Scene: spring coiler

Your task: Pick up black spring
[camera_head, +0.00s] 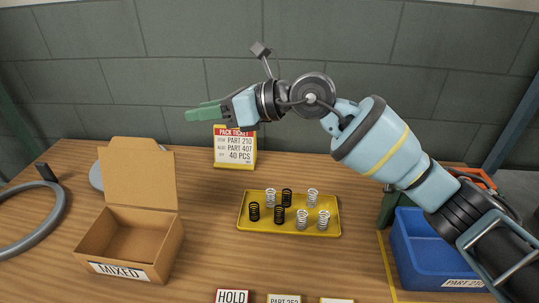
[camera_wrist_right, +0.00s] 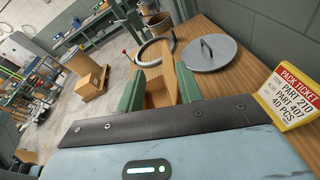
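Three black springs stand in the yellow tray (camera_head: 246,224) on the table: one at the left (camera_head: 254,212), one at the back (camera_head: 286,197) and one at the front middle (camera_head: 279,215). Several white springs (camera_head: 302,219) stand among and to the right of them. My right gripper (camera_head: 204,112) is raised above the table, left of and higher than the tray, pointing left. In the right wrist view its green fingers (camera_wrist_right: 160,90) are apart with nothing between them. The springs do not show in that view. My left gripper is not in view.
An open cardboard box (camera_head: 118,235) labelled MIXED stands at the left. A pack ticket sign (camera_head: 235,150) stands behind the tray. A blue bin (camera_head: 425,258) is at the right. Label cards (camera_head: 233,297) line the front. A grey lid (camera_wrist_right: 208,53) lies beyond the box.

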